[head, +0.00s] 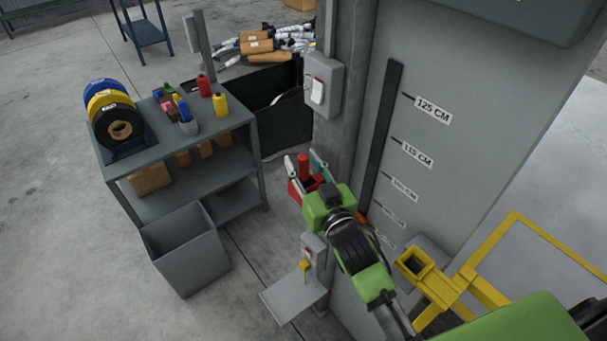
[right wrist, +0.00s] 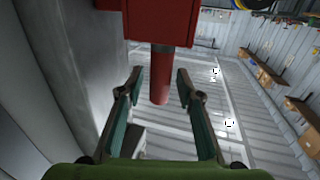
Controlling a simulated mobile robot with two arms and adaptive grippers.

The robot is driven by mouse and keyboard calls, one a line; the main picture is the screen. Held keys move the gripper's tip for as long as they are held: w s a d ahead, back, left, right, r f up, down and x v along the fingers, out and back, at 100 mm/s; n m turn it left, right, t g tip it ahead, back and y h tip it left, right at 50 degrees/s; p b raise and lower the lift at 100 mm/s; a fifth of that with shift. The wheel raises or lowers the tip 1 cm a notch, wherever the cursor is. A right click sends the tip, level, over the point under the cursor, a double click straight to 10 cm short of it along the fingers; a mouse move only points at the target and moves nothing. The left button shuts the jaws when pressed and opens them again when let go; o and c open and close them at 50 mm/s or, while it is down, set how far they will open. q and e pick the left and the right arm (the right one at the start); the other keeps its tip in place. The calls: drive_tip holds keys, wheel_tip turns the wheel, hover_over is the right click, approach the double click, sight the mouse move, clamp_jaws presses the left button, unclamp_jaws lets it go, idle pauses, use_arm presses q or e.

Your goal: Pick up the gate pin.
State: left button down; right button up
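The gate pin appears to be the red cylinder (head: 303,166) that stands up from a red bracket (head: 294,195) beside the grey pillar. In the right wrist view, the red cylinder (right wrist: 161,85) sticks out of the red block (right wrist: 160,20), between the fingers. My right gripper (head: 305,160) is open around the pin, one finger on each side; it also shows in the right wrist view (right wrist: 159,79). Gaps show between both fingers and the pin there. The pin's base is hidden inside the block. My left gripper is not in view.
A grey pillar (head: 346,120) with a switch box (head: 323,85) and a height-marked panel (head: 450,110) stand close by. A grey shelf (head: 225,165) with tape rolls and bottles, and a grey bin (head: 185,250), stand left. A yellow frame (head: 480,285) is at right.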

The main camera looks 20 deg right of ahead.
clamp_jaws()
drive_tip(key=shift+r, duration=0.1)
